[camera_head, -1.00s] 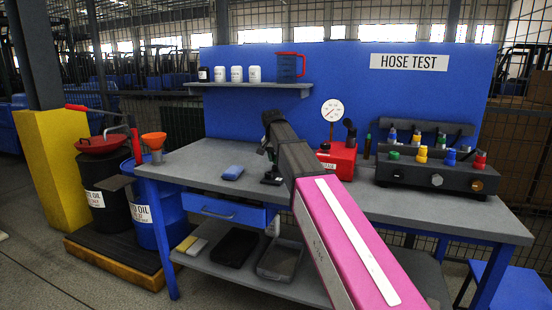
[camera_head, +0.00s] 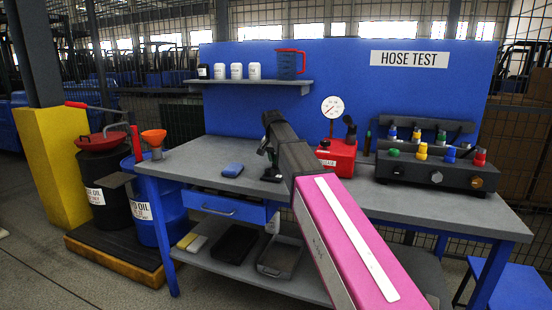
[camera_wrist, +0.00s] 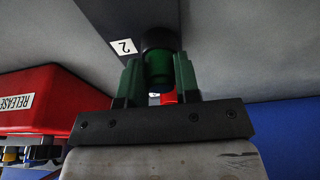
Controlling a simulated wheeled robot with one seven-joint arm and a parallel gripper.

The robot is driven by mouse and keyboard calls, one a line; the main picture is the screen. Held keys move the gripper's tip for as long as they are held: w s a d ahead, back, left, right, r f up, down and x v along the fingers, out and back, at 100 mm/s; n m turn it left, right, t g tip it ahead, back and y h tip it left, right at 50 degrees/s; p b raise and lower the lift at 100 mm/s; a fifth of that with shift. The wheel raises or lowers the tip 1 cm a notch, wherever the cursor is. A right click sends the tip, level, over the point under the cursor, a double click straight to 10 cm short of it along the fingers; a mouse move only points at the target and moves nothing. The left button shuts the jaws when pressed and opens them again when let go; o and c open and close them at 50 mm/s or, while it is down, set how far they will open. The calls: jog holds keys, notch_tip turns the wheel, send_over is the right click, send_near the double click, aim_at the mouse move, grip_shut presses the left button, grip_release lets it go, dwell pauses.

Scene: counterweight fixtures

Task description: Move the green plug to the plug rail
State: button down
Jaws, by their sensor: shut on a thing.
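In the wrist view my gripper (camera_wrist: 158,82) is shut on the green plug (camera_wrist: 158,72), with a dark green finger on each side of it. A black round part (camera_wrist: 158,38) is at the plug's far end; I cannot tell whether the plug is seated in it. A dark strip with a white "2" label (camera_wrist: 124,47) runs beside it. I cannot pick out the plug rail for certain. A block (camera_head: 425,174) at right carries green, yellow, blue and red fittings.
A red box with a gauge (camera_head: 337,158) stands near my arm; the red RELEASE box (camera_wrist: 40,102) is close at left in the wrist view. A blue item (camera_head: 232,169) lies on the bench (camera_head: 200,160). A blue back panel (camera_head: 330,85) bounds the bench.

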jog(key=shift+f, duration=0.2)
jog(key=c, duration=0.8)
grip_release()
jog(key=shift+o, duration=0.2)
jog(key=shift+s, duration=0.1)
jog(key=shift+d, duration=0.15)
jog(key=shift+a+r, duration=0.2)
jog(key=shift+r, duration=0.55)
jog(key=v, duration=0.8)
jog(key=shift+r, duration=0.3)
jog(key=shift+s+a, duration=0.1)
jog(key=shift+s, duration=0.05)
